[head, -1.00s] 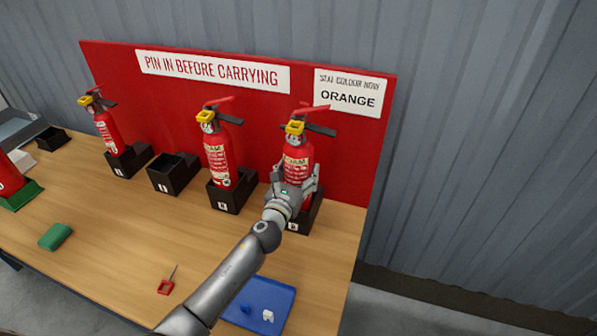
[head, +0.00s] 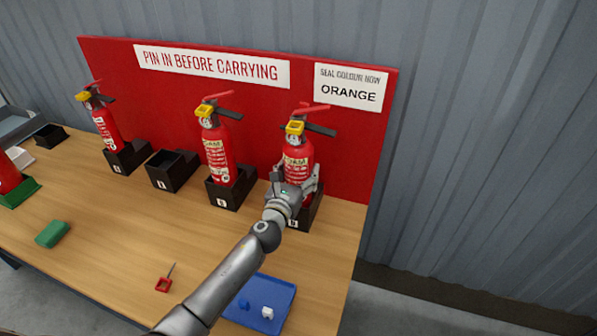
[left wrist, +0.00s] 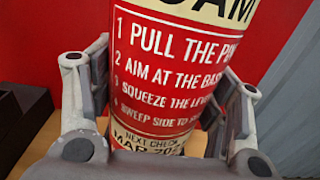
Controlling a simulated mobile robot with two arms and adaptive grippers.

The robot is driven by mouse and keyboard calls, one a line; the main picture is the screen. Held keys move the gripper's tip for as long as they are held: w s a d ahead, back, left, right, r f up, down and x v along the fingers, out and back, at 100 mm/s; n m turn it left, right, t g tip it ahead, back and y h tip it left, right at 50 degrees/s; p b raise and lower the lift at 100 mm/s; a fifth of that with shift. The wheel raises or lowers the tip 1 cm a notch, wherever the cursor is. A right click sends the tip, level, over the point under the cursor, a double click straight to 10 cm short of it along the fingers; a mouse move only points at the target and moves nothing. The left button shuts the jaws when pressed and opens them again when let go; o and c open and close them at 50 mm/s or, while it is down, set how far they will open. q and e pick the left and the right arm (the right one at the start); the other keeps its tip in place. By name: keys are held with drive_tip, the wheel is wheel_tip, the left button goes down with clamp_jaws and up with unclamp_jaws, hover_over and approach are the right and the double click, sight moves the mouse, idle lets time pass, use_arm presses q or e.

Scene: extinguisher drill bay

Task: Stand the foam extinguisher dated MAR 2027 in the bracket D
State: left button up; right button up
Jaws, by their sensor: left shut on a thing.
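A red foam extinguisher (head: 297,163) with a yellow part at its neck stands upright at the right end of the row. Its base is at the rightmost black bracket (head: 305,219), whose letter is mostly hidden. I cannot tell whether it rests on the bracket's floor. My left gripper (head: 300,187) is shut on the extinguisher's lower body. The left wrist view shows the fingers on both sides of the extinguisher (left wrist: 180,70). Its label ends in "NEXT CHECK MAR 202", the last digit unclear. My right gripper is not in view.
Two similar extinguishers (head: 216,152) (head: 106,127) stand in black brackets to the left, with an empty bracket (head: 171,172) between them. A blue tray (head: 283,292), a red-tagged pin (head: 164,284) and a green block (head: 52,234) lie in front. A red board (head: 350,150) stands behind.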

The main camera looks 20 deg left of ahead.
use_arm(q)
drive_tip(key=shift+w+r, duration=0.1)
drive_tip(key=shift+r, duration=0.35)
drive_tip(key=o, duration=1.3)
drive_tip(key=shift+c, duration=0.2)
drive_tip(key=o, duration=0.4)
drive_tip(key=shift+s, duration=0.2)
drive_tip(key=shift+c, duration=0.2)
drive_tip(key=shift+f, duration=0.7)
drive_tip(key=shift+s, duration=0.1)
drive_tip(key=shift+s+r, duration=0.15)
drive_tip(key=shift+s, duration=0.35)
drive_tip(key=s, duration=1)
drive_tip(key=shift+s+a+r, duration=0.2)
drive_tip(key=shift+s+r, duration=0.1)
drive_tip(key=shift+s, duration=0.05)
